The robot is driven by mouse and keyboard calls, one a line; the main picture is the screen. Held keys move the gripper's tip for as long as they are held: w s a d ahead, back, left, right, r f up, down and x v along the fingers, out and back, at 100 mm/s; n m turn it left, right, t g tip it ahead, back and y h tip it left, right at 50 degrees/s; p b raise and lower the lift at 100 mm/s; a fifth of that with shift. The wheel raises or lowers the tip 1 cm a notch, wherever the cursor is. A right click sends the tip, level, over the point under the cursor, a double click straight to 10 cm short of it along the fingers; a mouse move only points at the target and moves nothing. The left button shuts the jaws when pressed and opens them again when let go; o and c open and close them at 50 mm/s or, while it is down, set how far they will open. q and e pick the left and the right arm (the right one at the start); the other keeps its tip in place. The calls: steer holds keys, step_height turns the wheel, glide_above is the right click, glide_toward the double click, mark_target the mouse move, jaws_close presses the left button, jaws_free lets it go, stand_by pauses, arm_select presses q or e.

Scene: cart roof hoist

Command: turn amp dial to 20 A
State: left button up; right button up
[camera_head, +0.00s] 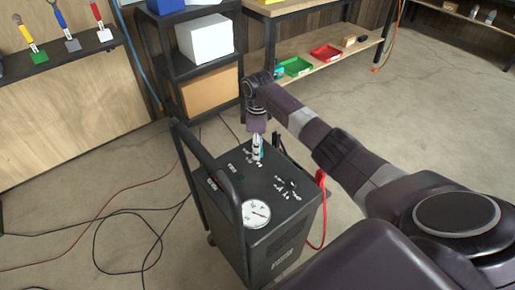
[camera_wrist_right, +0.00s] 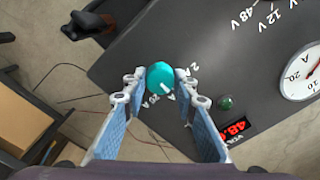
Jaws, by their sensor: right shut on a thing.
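The amp dial is a teal round knob (camera_wrist_right: 160,79) on the dark top of the charger cart (camera_head: 232,192). A short white mark shows on its near side, close to a "20 A" label in the right wrist view; exactly where it points is hard to tell. A "2 A" label sits to its right. My right gripper (camera_head: 257,157) reaches down to the cart top; in the right wrist view its fingers (camera_wrist_right: 160,88) are on either side of the dial, shut on it. My left gripper is not in view.
The cart top also has a round white gauge (camera_head: 256,213), a red number display (camera_wrist_right: 235,128), a green button (camera_wrist_right: 225,103) and a voltage selector (camera_head: 291,185). The cart's handle (camera_head: 212,160) rises at the left. Cables lie on the floor. Shelves (camera_head: 205,40) stand behind.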

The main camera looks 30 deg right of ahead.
steer(key=shift+r+m+p, duration=0.25)
steer(key=shift+m+p, duration=0.65)
steer(key=shift+p, duration=0.2)
steer(key=shift+a+m+p, duration=0.1)
steer(key=shift+m+p, duration=1.1)
steer(key=shift+p, duration=0.05)
steer(key=m+p, duration=0.2)
steer(key=m, duration=0.1)
steer(key=shift+m, duration=0.3)
steer(key=shift+f+m+p, duration=0.15)
steer(key=shift+m+p, duration=0.7)
steer(key=shift+m, duration=0.65)
steer(key=o, duration=1.2)
steer(key=shift+c, duration=0.2)
step_height(320, 180, up, 12)
